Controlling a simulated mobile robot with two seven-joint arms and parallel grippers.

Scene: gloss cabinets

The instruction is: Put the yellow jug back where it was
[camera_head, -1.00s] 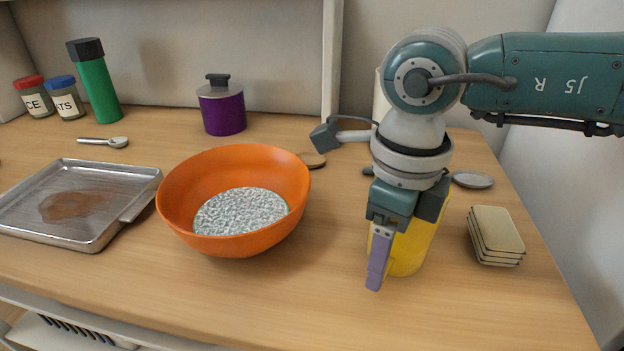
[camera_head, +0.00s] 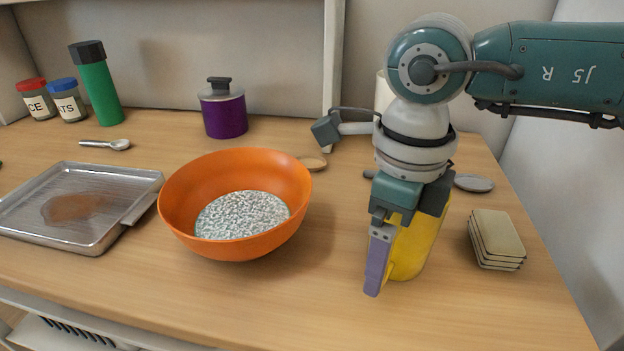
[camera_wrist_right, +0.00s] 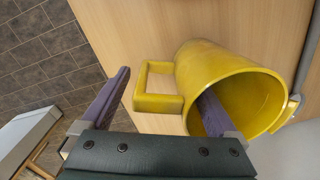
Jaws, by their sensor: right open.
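The yellow jug (camera_head: 420,247) stands on the right part of the wooden worktop, partly hidden behind my right gripper (camera_head: 376,280). The jug (camera_wrist_right: 205,62) also shows in the right wrist view, with its open mouth towards the camera and its square handle (camera_wrist_right: 140,88) to the left. My right gripper (camera_wrist_right: 165,87) is open, with the handle between its fingers. One finger reaches into the jug's mouth and the other is outside, beyond the handle. I cannot tell whether either finger touches the jug. My left gripper is not in view.
An orange bowl (camera_head: 180,205) with grey-white contents stands left of the jug. A metal tray (camera_head: 20,190) is further left. Stacked beige tiles (camera_head: 497,236) lie right of the jug, and a small grey dish (camera_head: 474,183) behind. The front right worktop is clear.

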